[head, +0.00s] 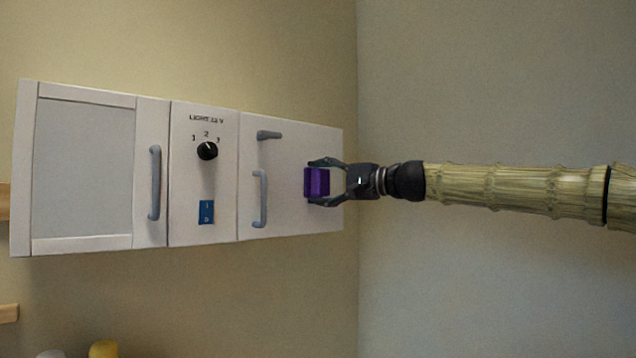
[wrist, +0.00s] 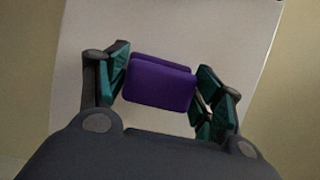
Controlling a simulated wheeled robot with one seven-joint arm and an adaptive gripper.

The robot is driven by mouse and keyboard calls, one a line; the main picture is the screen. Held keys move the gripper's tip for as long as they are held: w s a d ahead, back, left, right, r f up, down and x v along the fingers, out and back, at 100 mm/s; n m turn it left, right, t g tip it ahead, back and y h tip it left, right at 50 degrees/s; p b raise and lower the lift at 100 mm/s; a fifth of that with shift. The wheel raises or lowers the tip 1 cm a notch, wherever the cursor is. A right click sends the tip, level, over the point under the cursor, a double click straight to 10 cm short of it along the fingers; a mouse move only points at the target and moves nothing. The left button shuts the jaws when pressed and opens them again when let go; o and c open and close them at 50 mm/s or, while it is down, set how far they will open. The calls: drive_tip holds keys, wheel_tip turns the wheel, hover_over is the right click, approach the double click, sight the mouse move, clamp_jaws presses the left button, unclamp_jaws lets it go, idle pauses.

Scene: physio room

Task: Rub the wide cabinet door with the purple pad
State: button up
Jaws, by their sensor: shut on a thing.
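A white wall cabinet (head: 205,230) has a plain white door panel (head: 285,160) at its right end and a framed door with a grey pane (head: 85,168) at its left end. I cannot tell for certain which one is the wide door. My gripper (head: 317,182) is shut on the purple pad (head: 317,183) and holds it in front of the right part of the plain panel. The wrist view shows the pad (wrist: 160,82) between both fingers, with the white panel (wrist: 170,30) behind it. I cannot tell whether the pad touches the panel.
A middle panel holds a black knob (head: 207,150) and a blue switch (head: 206,212). A yellow object (head: 103,349) stands at lower left. Bare wall lies right.

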drive_tip(key=w+d+p, duration=0.2)
drive_tip(key=w+d, duration=0.2)
drive_tip(key=d, duration=0.2)
drive_tip(key=shift+w, duration=0.15)
idle(0.7)
drive_tip(key=shift+a, duration=0.1)
drive_tip(key=shift+s+a+b, duration=0.45)
drive_tip(key=shift+s+a, duration=0.15)
drive_tip(key=shift+a, duration=0.2)
drive_tip(key=shift+s+a+b, duration=0.45)
drive_tip(key=shift+s+a, duration=0.15)
drive_tip(key=shift+a, duration=0.2)
drive_tip(key=shift+s+a, duration=0.1)
drive_tip(key=shift+s+a+b, duration=0.45)
drive_tip(key=shift+a, duration=0.2)
drive_tip(key=shift+s+a+b, duration=0.55)
drive_tip(key=shift+s+a, duration=0.3)
drive_tip(key=shift+a, duration=0.35)
drive_tip(key=shift+s+a+b, duration=0.5)
drive_tip(key=shift+s+a, duration=0.35)
drive_tip(key=shift+a, duration=0.3)
drive_tip(key=shift+s+a+b, duration=0.35)
drive_tip(key=shift+s+a, duration=0.2)
drive_tip(key=shift+a, duration=0.2)
drive_tip(key=shift+s+a+b, duration=0.3)
drive_tip(key=shift+s+a, duration=0.25)
drive_tip(key=shift+a, duration=0.2)
